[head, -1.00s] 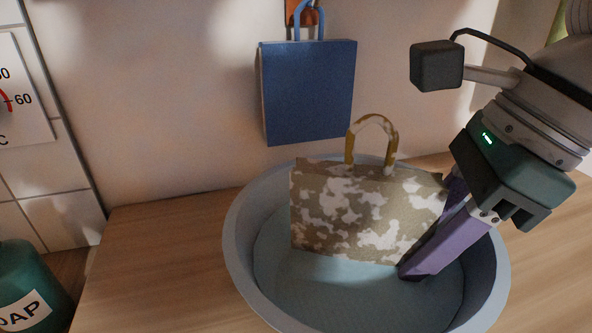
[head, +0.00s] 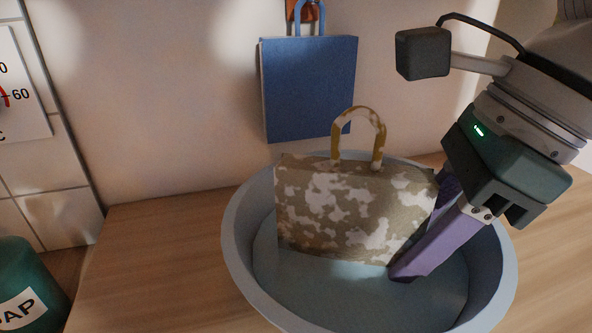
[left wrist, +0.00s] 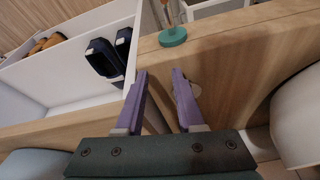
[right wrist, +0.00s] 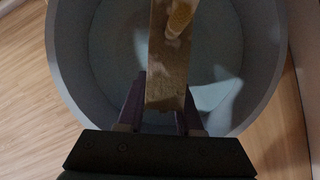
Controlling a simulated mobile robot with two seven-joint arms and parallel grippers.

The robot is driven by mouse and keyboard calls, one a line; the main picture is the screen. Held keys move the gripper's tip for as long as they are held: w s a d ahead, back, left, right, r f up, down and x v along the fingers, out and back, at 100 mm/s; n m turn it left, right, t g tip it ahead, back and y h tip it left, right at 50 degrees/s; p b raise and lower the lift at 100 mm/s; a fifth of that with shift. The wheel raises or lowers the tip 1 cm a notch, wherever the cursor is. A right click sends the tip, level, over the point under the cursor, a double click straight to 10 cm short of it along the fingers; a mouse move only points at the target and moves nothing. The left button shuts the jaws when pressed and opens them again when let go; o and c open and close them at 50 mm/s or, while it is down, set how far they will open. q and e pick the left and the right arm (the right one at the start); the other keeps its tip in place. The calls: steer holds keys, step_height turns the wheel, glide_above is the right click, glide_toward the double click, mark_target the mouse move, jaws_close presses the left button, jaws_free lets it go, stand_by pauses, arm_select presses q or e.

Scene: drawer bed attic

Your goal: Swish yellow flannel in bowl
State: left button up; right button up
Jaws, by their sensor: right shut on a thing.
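The flannel (head: 350,208) is bag-shaped, mottled olive-yellow and white, with a loop (head: 360,125) on top. It stands upright inside the pale blue-grey bowl (head: 238,250), its lower edge at the bluish water (head: 370,292). My right gripper (head: 408,262) is shut on the flannel's right side. In the right wrist view the flannel (right wrist: 168,75) is edge-on between the purple fingers (right wrist: 163,98). My left gripper (left wrist: 160,76) is open and empty, away from the bowl; it is not in the head view.
A blue bag-shaped cloth (head: 310,90) hangs on the wall behind the bowl. A green soap container (head: 28,285) stands at the left. Wooden counter (head: 150,260) is clear between them. In the left wrist view are a white open-topped box (left wrist: 75,85) and a teal round base (left wrist: 173,37).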

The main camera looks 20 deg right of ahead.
arm_select(q)
steer(key=shift+f, duration=0.2)
arm_select(e)
steer(key=shift+d, duration=0.65)
arm_select(q)
steer(key=shift+d+f+b, duration=0.15)
steer(key=shift+f+b, duration=0.2)
steer(key=shift+b, duration=0.15)
arm_select(e)
steer(key=shift+d+f, duration=0.1)
steer(key=shift+d, duration=0.85)
steer(key=shift+a, duration=2)
arm_select(q)
steer(key=shift+f+b, duration=0.1)
steer(key=shift+b, duration=0.25)
arm_select(e)
steer(key=shift+s+d, duration=0.1)
steer(key=shift+d, duration=0.85)
